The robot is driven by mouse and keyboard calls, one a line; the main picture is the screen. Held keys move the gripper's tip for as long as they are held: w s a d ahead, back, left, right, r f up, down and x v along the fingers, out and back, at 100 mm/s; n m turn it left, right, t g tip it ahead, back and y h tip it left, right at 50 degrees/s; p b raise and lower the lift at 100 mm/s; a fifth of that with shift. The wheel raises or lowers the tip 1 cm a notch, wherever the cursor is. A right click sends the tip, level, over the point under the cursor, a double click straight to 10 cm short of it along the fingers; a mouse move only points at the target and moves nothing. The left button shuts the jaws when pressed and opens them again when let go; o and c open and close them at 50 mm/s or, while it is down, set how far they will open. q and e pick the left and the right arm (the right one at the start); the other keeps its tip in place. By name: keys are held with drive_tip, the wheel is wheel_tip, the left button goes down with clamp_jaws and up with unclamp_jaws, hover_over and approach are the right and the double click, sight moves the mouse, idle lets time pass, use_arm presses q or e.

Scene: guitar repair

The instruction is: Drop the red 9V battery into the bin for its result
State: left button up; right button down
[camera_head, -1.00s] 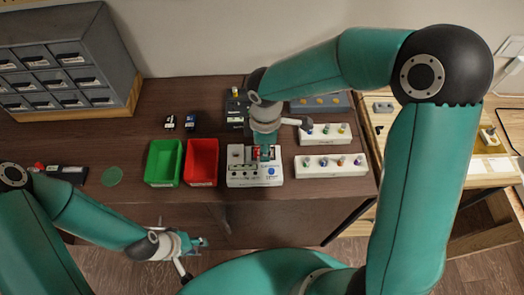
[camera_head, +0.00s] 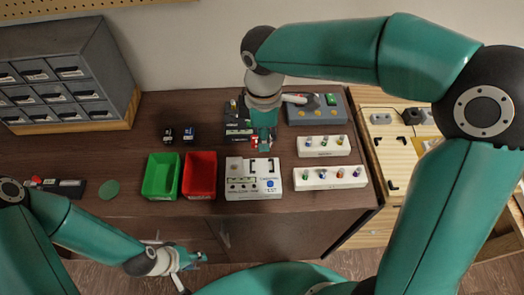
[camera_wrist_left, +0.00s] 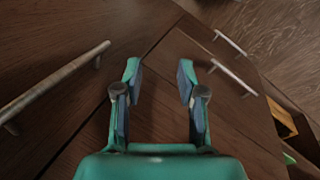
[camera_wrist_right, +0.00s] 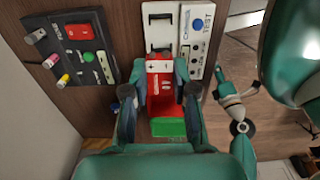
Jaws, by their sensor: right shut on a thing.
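My right gripper (camera_head: 264,143) is shut on the red 9V battery (camera_wrist_right: 158,67), which sits between its fingers in the right wrist view. A little of the battery's red also shows beside the fingers in the head view (camera_head: 254,141). It is held behind the white tester (camera_head: 238,194) and apart from it. The green bin (camera_head: 150,178) and the red bin (camera_head: 202,190) stand side by side just left of the tester. My left gripper (camera_head: 195,258) is open and empty, low in front of the cabinet; its spread fingers show in the left wrist view (camera_wrist_left: 160,85).
Two white blocks with coloured knobs (camera_head: 323,153) stand right of the tester. A grey unit (camera_head: 300,108) and a black device (camera_head: 238,114) lie behind. Two small dark batteries (camera_head: 189,134) lie behind the bins. A grey drawer cabinet (camera_head: 60,60) fills the back left.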

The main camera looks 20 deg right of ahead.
wheel_tip(320, 180, up, 13)
drive_tip(key=p, duration=0.4)
drive_tip(key=shift+r, duration=0.2)
idle(1.2)
